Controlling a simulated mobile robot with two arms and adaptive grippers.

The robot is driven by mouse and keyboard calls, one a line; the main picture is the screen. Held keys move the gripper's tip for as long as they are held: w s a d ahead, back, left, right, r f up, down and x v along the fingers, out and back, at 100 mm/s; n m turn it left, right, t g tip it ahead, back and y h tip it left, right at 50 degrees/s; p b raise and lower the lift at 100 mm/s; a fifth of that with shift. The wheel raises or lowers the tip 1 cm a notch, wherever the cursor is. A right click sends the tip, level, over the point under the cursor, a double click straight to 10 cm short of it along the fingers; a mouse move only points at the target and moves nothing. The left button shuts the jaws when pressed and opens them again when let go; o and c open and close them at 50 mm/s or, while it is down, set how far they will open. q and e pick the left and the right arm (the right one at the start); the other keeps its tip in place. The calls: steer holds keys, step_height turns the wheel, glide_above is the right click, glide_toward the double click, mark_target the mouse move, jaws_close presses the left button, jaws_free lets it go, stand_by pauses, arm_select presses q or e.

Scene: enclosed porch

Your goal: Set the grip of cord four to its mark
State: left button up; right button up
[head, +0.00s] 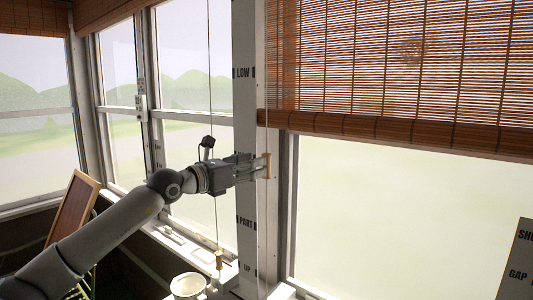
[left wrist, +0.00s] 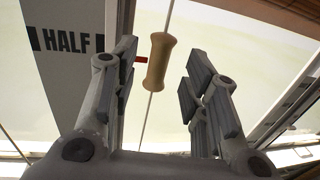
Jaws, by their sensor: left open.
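My left gripper (head: 256,167) is open in front of the white post beside the window. A pale wooden grip (head: 268,166) on a thin cord (head: 265,215) is at its fingertips. In the left wrist view the grip (left wrist: 159,61) lies between the two open fingers, with a gap on each side. A red marker (left wrist: 141,59) shows just left of the grip, at about its height. The post strip carries the word HALF (left wrist: 72,41); in the head view it shows LOW (head: 243,73), PART (head: 245,222) and UP (head: 247,267). No cord number is readable. My right gripper is out of view.
A brown slatted blind (head: 400,60) hangs partly lowered at the right. Another cord with a wooden grip (head: 219,260) hangs lower left of the post. A white pot (head: 188,285) stands below.

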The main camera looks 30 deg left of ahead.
mark_target(267, 166)
arm_select(q)
steer(key=p+x, duration=0.2)
steer(key=x, duration=0.2)
steer(key=shift+w+d+r, duration=0.1)
steer(key=shift+w, duration=0.3)
steer(key=shift+w+d+p, duration=0.15)
steer(key=shift+w+p, duration=0.3)
steer(key=shift+w, duration=0.05)
steer(key=shift+c, duration=0.4)
jaws_close()
